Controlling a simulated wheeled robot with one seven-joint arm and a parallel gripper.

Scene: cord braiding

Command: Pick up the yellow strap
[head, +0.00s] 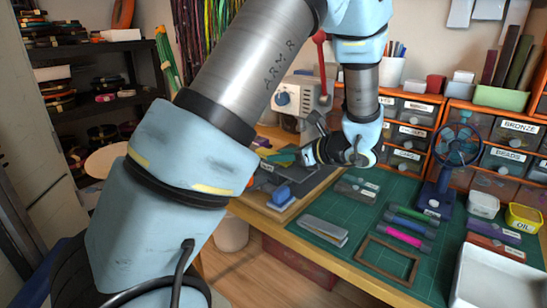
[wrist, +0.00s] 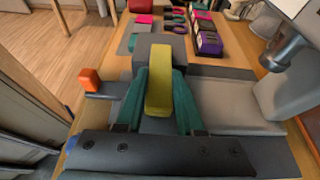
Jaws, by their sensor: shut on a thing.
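The yellow strap (wrist: 158,82) is in the middle of the wrist view, pointing away from my gripper's dark base. My gripper (wrist: 159,98) is shut on it, with a dark teal finger on each side. A grey block stands just beyond the strap, and I cannot tell whether they touch. In the head view my gripper (head: 308,152) is over the wooden bench, left of the green mat. I cannot make out the strap in that view.
Orange drawer units (head: 450,110) stand behind. In the wrist view an orange block (wrist: 89,79) lies to the left.

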